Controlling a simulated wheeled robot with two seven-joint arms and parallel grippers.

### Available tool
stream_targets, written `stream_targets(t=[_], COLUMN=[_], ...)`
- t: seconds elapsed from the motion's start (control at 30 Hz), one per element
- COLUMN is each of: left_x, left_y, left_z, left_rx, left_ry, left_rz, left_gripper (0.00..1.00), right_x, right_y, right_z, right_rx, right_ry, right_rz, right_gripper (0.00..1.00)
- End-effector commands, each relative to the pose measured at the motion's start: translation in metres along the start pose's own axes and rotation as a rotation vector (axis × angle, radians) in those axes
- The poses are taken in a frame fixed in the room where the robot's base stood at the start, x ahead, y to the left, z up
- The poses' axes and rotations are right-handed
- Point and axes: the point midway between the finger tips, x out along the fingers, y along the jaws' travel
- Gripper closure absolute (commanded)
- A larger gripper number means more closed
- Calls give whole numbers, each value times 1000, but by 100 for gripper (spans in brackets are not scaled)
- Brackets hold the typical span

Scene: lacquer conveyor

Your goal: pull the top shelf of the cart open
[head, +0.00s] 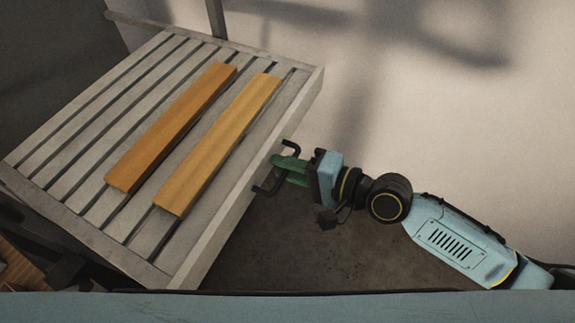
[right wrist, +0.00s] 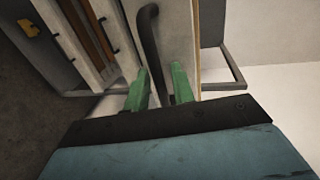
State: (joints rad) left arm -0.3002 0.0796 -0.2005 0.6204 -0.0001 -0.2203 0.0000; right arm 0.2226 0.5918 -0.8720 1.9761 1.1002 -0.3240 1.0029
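The cart's top shelf (head: 225,233) is a grey slatted tray, seen from above in the left half of the head view. A black bar handle (head: 264,187) sticks out from its right-hand front face. My right gripper (head: 284,168) is at this handle, its green fingers pointing at the shelf front. In the right wrist view the handle (right wrist: 150,40) runs down between the two green fingers of my right gripper (right wrist: 160,88). The fingers stand apart, with a gap seen between the handle and the right finger. My left gripper is not in view.
Two wooden planks, one darker orange (head: 170,128) and one lighter (head: 218,145), lie side by side on the slats. A grey upright post (head: 215,18) stands at the shelf's far side. Bare floor (head: 320,250) lies in front of the handle side.

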Motion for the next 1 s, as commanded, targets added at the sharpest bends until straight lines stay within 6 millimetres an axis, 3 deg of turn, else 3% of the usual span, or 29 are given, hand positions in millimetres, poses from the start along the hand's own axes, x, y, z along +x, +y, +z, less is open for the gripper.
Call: stream_targets(t=[0.37, 1.0], left_x=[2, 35], left_y=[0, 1], left_z=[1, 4], left_rx=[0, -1], left_ry=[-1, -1], left_rz=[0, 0], left_gripper=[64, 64], right_x=[-8, -109], right_y=[1, 4], right_z=[0, 0], right_rx=[1, -3], right_ry=[1, 0], right_rz=[0, 4], right_gripper=[75, 75])
